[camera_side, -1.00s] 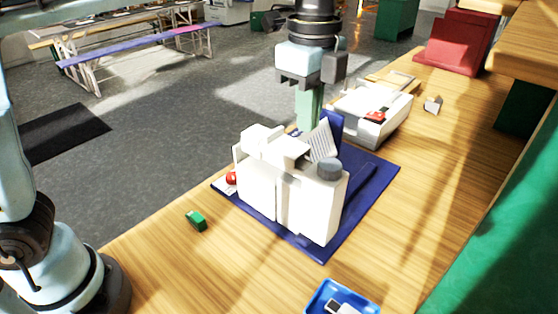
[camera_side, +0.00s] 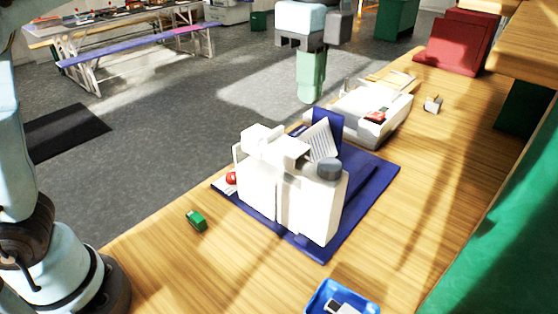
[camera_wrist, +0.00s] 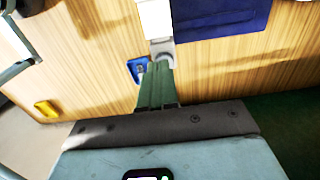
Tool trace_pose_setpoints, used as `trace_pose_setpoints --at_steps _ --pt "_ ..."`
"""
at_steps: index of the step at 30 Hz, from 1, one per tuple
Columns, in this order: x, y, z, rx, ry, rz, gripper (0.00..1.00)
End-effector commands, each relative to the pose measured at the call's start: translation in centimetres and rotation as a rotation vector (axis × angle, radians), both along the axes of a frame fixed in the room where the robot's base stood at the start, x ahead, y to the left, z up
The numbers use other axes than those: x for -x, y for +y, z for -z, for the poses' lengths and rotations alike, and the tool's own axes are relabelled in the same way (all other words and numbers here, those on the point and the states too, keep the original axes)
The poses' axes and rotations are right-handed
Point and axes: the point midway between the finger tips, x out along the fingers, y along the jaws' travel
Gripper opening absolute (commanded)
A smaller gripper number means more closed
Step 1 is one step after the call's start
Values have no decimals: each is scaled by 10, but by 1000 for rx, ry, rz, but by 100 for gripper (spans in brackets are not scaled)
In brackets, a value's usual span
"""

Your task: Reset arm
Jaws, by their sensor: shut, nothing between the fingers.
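My gripper (camera_side: 311,98) is in the air above and behind the white machine (camera_side: 262,195) in the side view, with its pale green fingers together and nothing between them. The fingers point down and are clear of the machine. In the wrist view my gripper (camera_wrist: 160,68) shows as green fingers at the centre, pointing towards the machine's grey cap (camera_wrist: 162,48). The machine stands on a dark blue mat (camera_side: 375,190) on the wooden table. The mat also shows at the top of the wrist view (camera_wrist: 225,22).
A green block (camera_side: 197,220) lies on the wood left of the mat. A blue tray (camera_side: 318,298) is at the front edge. A white box-like device (camera_side: 385,120) stands behind the mat, and red folders (camera_side: 455,42) stand at the far right. Bare wood lies right of the mat.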

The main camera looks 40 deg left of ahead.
Motion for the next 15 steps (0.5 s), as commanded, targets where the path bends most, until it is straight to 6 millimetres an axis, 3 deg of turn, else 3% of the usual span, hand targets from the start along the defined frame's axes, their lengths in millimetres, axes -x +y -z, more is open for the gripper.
trace_pose_setpoints --at_steps 8,15 --pt "1 8 2 9 -19 -56 0" --pt "11 57 24 84 -146 -426 0"
